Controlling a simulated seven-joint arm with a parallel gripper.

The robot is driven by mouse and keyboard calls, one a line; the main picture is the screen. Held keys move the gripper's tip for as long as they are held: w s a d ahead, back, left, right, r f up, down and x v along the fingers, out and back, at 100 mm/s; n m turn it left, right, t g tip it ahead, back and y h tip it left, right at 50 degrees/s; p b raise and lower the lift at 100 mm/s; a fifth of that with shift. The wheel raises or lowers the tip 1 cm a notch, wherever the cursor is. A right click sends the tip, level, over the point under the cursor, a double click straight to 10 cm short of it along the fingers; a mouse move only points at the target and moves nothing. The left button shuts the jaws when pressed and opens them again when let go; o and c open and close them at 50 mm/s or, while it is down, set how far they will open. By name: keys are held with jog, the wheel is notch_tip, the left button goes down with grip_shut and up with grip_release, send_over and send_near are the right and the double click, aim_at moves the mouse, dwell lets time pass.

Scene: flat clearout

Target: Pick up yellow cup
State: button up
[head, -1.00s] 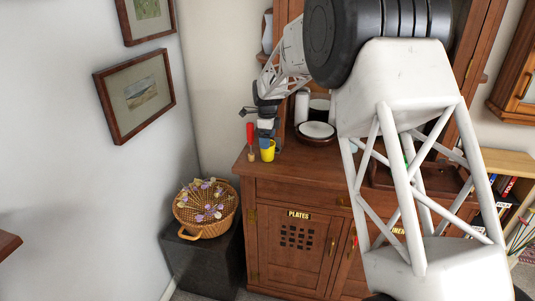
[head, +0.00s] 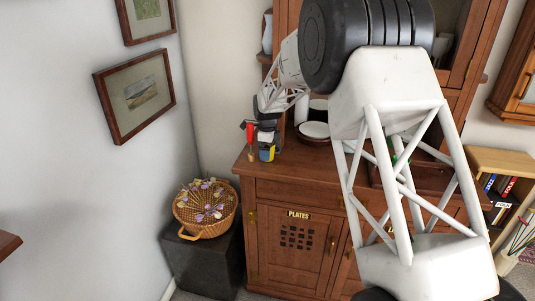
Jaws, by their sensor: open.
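A red-handled tool (head: 250,134) stands close to the cup's left. Plates (head: 314,130) sit to the right on the cabinet (head: 262,188). A wicker basket of flowers (head: 205,207) rests on a dark box below left. A wall is at left.

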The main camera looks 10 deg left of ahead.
jog(key=shift+c, duration=0.2)
jog(key=c, duration=1)
jog(key=shift+r, duration=0.15)
jog(key=shift+r, duration=4.9)
